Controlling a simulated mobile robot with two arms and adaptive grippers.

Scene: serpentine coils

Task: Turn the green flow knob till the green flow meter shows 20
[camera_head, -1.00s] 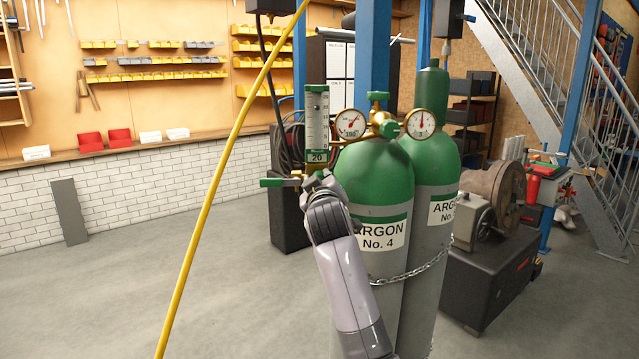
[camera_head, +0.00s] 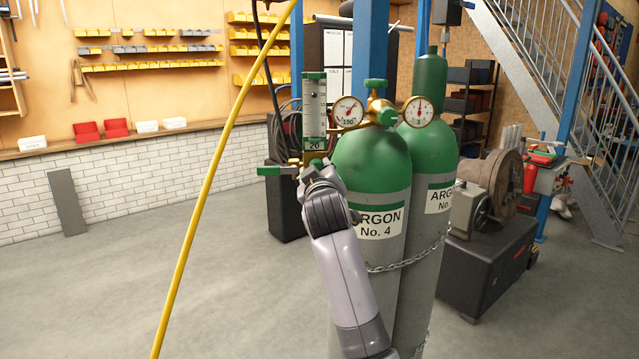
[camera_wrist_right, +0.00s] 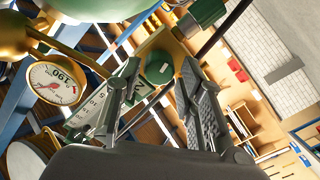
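The green flow meter (camera_head: 314,103) is an upright clear tube with a green cap, left of the gas cylinders. Its lower readout (camera_head: 315,146) shows 20. My right gripper (camera_head: 313,176) is just below the meter in the head view. In the right wrist view my right gripper (camera_wrist_right: 160,66) has its two fingers apart. The round green flow knob (camera_wrist_right: 159,68) shows between the fingertips; I cannot tell whether they touch it. My left gripper is not in view.
Two green-topped argon cylinders (camera_head: 372,160) stand chained right behind my right arm. Dial gauges (camera_head: 348,112) sit beside the meter. A green bar-shaped fitting (camera_head: 277,170) sticks out left. A yellow hose (camera_head: 213,190) crosses the view. The floor at left is clear.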

